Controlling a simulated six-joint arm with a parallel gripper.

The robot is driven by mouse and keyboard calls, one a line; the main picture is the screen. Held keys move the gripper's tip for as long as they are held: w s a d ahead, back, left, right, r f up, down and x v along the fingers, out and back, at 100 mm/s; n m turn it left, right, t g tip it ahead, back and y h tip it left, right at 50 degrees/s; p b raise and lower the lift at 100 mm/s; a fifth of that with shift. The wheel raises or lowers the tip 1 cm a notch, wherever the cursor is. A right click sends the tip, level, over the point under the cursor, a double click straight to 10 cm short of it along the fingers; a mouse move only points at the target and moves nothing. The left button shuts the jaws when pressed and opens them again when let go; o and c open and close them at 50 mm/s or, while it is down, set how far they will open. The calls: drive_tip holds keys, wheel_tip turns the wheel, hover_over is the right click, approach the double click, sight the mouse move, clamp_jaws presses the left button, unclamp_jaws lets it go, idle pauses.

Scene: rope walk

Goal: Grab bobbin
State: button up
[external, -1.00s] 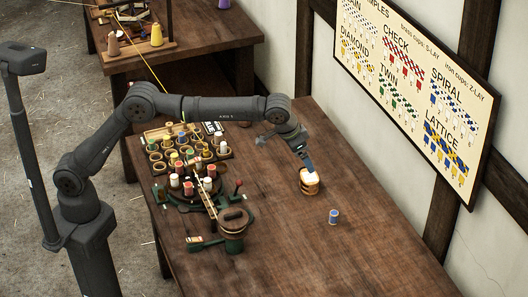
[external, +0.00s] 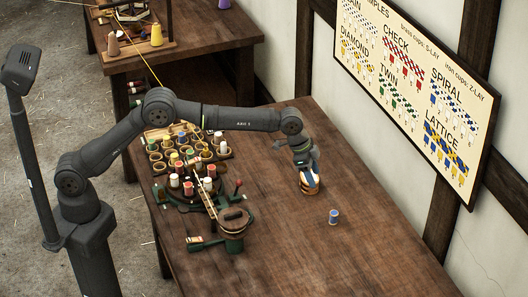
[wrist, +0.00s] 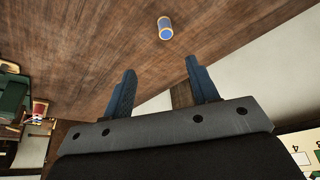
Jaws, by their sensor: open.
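A small bobbin (external: 333,216) with blue thread and pale ends stands upright on the brown wooden table, right of and nearer than my gripper in the external view. It also shows near the top of the wrist view (wrist: 165,28), beyond the fingertips and apart from them. My gripper (wrist: 160,66) is open, with two blue fingers and nothing between them.
Left are a rack of several coloured bobbins (external: 185,150) and a green machine (external: 233,235) with a round pot. A sample board (external: 415,90) hangs on the wall. The table right of the bobbin is clear.

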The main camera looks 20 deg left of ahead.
drive_tip(key=w+f+m, duration=0.1)
drive_tip(key=f, duration=0.1)
approach(331, 212)
drive_tip(key=x, duration=0.5)
drive_tip(key=shift+s+a+f, duration=0.15)
drive_tip(key=shift+s+f, duration=0.05)
drive_tip(key=shift+s, duration=0.05)
drive_tip(key=shift+w+d+x, duration=0.1)
drive_tip(key=shift+x, duration=1.25)
drive_tip(key=shift+w+d+x, duration=0.1)
drive_tip(key=shift+w+x, duration=0.05)
drive_tip(key=shift+x, duration=1.2)
drive_tip(key=shift+r, duration=0.15)
drive_tip(key=c, duration=1)
